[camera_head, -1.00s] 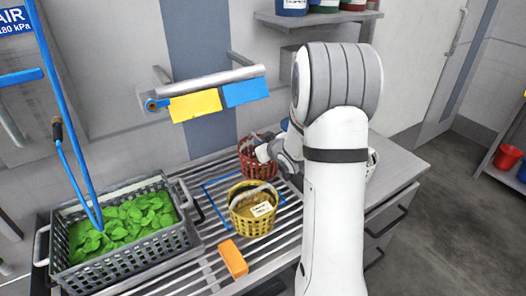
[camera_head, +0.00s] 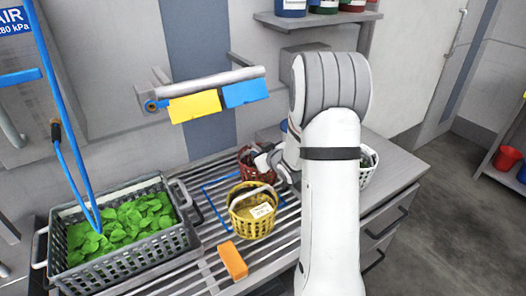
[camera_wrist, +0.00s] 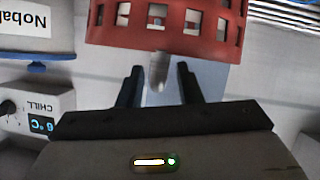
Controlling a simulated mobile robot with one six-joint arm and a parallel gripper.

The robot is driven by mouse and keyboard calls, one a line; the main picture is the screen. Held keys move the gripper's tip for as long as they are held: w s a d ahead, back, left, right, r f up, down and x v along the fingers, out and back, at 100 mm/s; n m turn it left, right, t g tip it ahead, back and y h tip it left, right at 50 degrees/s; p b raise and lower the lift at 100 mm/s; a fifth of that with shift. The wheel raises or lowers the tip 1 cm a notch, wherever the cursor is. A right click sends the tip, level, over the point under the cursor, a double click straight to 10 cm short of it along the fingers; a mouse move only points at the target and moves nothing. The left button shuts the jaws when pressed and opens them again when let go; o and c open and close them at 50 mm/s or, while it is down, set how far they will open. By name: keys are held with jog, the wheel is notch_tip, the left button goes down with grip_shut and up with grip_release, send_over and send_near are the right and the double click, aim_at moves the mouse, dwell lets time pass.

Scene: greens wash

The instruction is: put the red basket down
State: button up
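The red basket (camera_head: 244,169) is behind the yellow basket on the slatted counter, partly covered by the yellow basket and my gripper; its base is hidden. In the wrist view the red basket's perforated wall (camera_wrist: 172,42) fills the top of the picture. My gripper (camera_wrist: 160,80) points at it, with a pale handle piece (camera_wrist: 158,72) between the two dark fingers. A gap shows on each side of this piece, so the fingers stand open around it. In the head view my gripper (camera_head: 267,163) is at the basket's right side.
The yellow basket (camera_head: 242,222) stands just in front. A grey crate (camera_head: 130,262) of green leaves is at left, an orange block (camera_head: 232,260) in front. A white basket (camera_head: 366,172) is partly behind my arm. A blue outline (camera_head: 212,207) marks the slats left of the baskets.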

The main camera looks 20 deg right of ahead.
jog(key=shift+r, duration=0.1)
jog(key=shift+s+r, duration=0.15)
jog(key=v, duration=1.1)
jog(key=s+a+r+m+g, duration=0.1)
jog(key=s+a+g, duration=0.2)
jog(key=s, duration=0.5)
jog(key=s+a+r+m+g+h, duration=0.1)
jog(key=s+a+g, duration=0.3)
jog(key=s, duration=0.4)
jog(key=s+a+r+m+g, duration=0.1)
jog(key=s+a+r+g, duration=0.2)
jog(key=s+a, duration=0.3)
jog(key=shift+s+m+g, duration=0.4)
jog(key=shift+s+g, duration=0.1)
jog(key=shift+s, duration=0.7)
